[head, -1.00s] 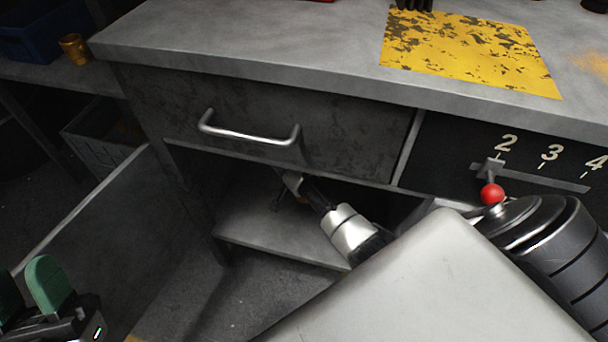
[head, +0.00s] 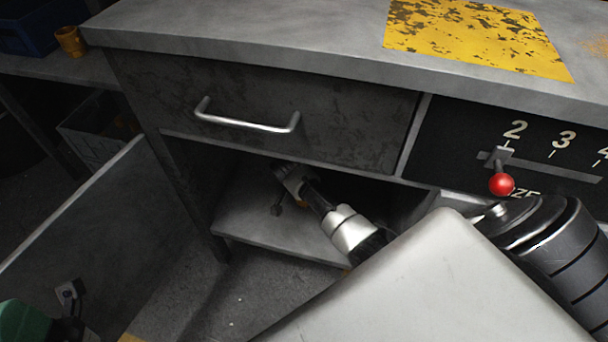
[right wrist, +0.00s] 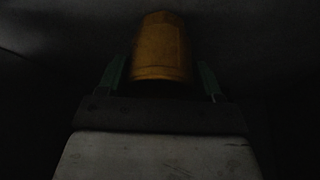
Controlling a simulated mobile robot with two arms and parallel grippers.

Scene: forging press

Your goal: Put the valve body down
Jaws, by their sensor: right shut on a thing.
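The valve body (right wrist: 161,48), an orange-brown, brass-like cylinder, sits between the two green fingers of my right gripper (right wrist: 160,78) in the dark right wrist view. The gripper is shut on it. In the head view my right gripper (head: 289,179) reaches into the open compartment under the drawer, above its shelf (head: 255,228). The valve body is mostly hidden there, and I cannot tell whether it touches the shelf. A green part of my left gripper (head: 22,322) shows at the lower left; its opening is cut off or hidden.
A closed drawer with a metal handle (head: 245,124) is just above my right arm. An open door panel (head: 75,225) stands at the left. A red-knobbed lever (head: 501,184) is at the right. A brass-coloured piece (head: 71,41) stands on the left bench.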

